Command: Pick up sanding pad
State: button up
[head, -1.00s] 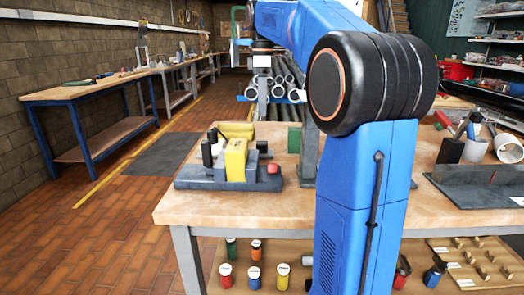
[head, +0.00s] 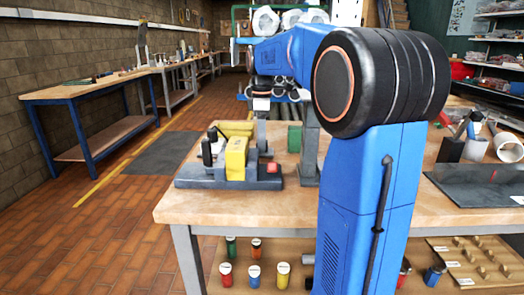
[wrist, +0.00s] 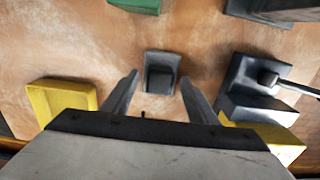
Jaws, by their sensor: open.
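A small dark grey block (wrist: 161,73), which looks like the sanding pad, lies on the wooden bench top in the wrist view. My gripper (wrist: 159,79) is open, with one finger to the left and one to the right of the block in the picture. There are gaps between the block and both fingers. I cannot tell the height of the fingertips above the bench. In the head view I cannot make out the block, and the fingers are not clear behind the yellow and dark fixture.
A yellow tray (wrist: 62,98) lies left of the block, and a dark stepped fixture (wrist: 255,85) stands to the right. A green block (wrist: 135,4) is at the top edge. In the head view, a fixture with a yellow part (head: 236,158) stands at the bench's left end.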

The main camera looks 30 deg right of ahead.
jog(key=shift+f, duration=0.5)
jog(key=c, duration=1.2)
jog(key=shift+c, duration=0.2)
notch_tip(320, 180, up, 10)
jog(key=shift+r, duration=0.1)
